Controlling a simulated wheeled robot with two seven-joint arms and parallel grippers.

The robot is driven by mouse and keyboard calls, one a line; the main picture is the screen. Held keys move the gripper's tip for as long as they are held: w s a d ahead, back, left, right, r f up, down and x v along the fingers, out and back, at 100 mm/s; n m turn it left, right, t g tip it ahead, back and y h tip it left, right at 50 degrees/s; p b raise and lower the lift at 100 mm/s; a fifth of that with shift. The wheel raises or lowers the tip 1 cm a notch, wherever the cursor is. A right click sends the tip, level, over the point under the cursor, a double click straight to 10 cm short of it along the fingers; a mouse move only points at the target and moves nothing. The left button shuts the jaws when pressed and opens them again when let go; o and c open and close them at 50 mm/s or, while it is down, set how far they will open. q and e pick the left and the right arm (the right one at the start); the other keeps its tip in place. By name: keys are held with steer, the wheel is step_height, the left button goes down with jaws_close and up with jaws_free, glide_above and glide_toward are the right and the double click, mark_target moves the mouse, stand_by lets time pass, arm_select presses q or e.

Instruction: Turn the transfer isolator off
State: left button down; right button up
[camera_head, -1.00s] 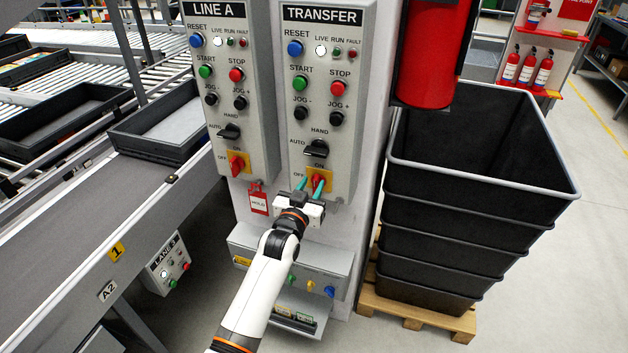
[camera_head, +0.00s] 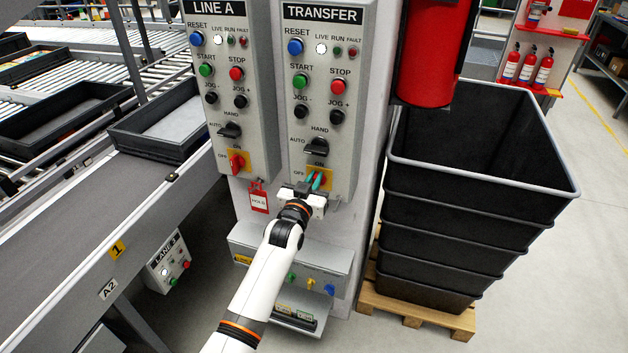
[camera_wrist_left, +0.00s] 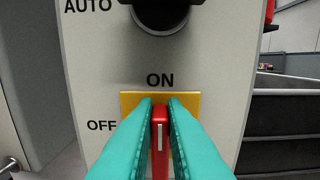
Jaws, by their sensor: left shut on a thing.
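The transfer isolator is a red handle (camera_wrist_left: 160,128) on a yellow plate (camera_wrist_left: 130,101) low on the grey TRANSFER panel (camera_head: 349,140). In the left wrist view the handle stands upright, its white line pointing up at ON; OFF is printed to its left. My left gripper (camera_head: 315,181) has its teal fingers shut on the handle, one on each side. The fingers hide the handle's lower sides and much of the plate. My right gripper is not in view.
The LINE A panel (camera_head: 242,120) with a similar red isolator (camera_head: 237,162) stands close on the left. A red tag (camera_head: 259,199) hangs below it. A black selector knob (camera_wrist_left: 160,15) sits above the transfer isolator. Stacked black bins (camera_head: 450,225) stand right.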

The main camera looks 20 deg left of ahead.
arm_select(q)
steer(key=shift+a+f+n+b, duration=0.25)
steer(key=shift+a+f+n, duration=0.2)
steer(key=shift+n, duration=2.5)
steer(key=shift+a+f+n+b, duration=0.3)
steer(key=shift+a+f+n, duration=0.15)
steer(key=shift+n, duration=2.45)
steer(key=shift+a+f+n+b, duration=0.25)
steer(key=shift+a+f+n, duration=0.15)
steer(key=shift+n, duration=2.55)
steer(key=shift+d, duration=0.1)
steer(key=c, duration=1.5)
jaws_free()
